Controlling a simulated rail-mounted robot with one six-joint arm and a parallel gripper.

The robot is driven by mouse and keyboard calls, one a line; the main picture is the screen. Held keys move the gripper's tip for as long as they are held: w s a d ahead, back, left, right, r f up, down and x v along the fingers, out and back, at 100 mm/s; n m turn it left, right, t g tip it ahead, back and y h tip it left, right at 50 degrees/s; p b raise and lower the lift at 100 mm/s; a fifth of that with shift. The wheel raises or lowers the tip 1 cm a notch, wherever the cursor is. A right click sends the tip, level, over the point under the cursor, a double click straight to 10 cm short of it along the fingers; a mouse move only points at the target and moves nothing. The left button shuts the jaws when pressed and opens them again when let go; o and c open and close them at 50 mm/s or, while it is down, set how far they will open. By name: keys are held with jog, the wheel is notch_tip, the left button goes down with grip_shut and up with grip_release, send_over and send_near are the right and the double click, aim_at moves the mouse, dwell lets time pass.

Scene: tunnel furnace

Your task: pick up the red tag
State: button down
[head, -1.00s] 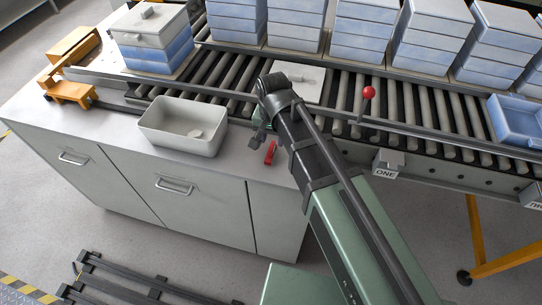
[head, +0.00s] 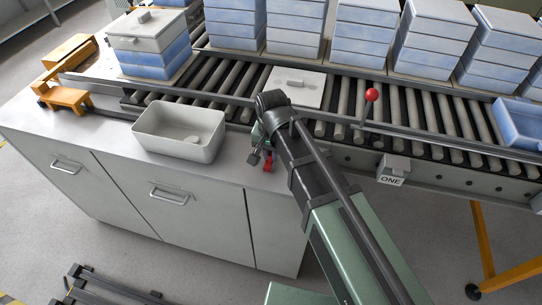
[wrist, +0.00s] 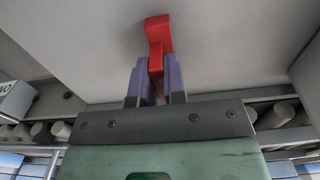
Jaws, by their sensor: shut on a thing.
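The red tag (wrist: 158,38) shows in the wrist view between and beyond my fingertips, against the pale counter top. My gripper (wrist: 156,80) has its two purple-grey fingers closed on the near part of the tag. In the head view the red tag (head: 268,162) is at the counter's right end, partly hidden by my gripper (head: 264,151). I cannot tell whether the tag touches the counter.
A white bin (head: 180,132) with a small pale piece inside stands left of my gripper on the counter (head: 105,150). A roller conveyor (head: 340,105) with stacked blue and white boxes runs behind. A red-knobbed lever (head: 371,95) stands to the right.

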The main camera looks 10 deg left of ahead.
notch_tip(320, 180, up, 20)
jog(key=p, duration=2)
